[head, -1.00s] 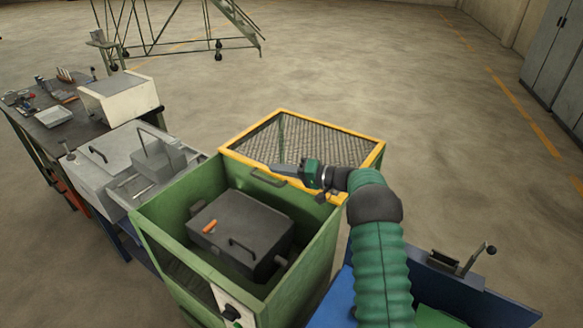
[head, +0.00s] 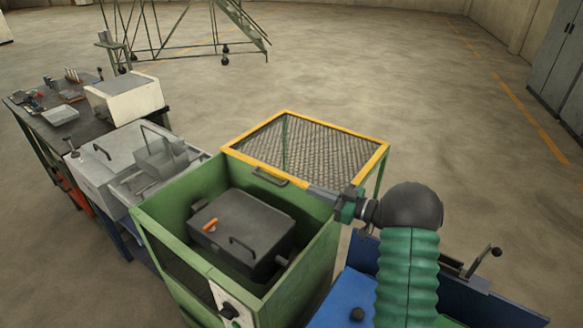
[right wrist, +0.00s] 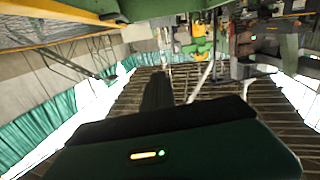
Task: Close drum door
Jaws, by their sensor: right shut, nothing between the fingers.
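A dark grey drum (head: 240,226) sits inside a green open-topped cabinet (head: 318,252). Its flat top carries an orange grip (head: 210,225) and a black bar handle (head: 243,246). I cannot tell which part of it is the drum door. A yellow-framed mesh cover (head: 330,128) lies flat behind the cabinet opening, with a dark handle (head: 269,178) at its front edge. My right gripper (head: 312,189) is shut and empty near the front right part of that frame, to the right of the handle. Its dark fingers also show in the right wrist view (right wrist: 157,90). My left gripper is not in view.
A grey machine (head: 115,160) stands left of the cabinet, with a workbench (head: 85,128) of tools behind it. A blue unit (head: 345,298) is at the lower right. A control panel with a black knob (head: 229,310) is on the cabinet front.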

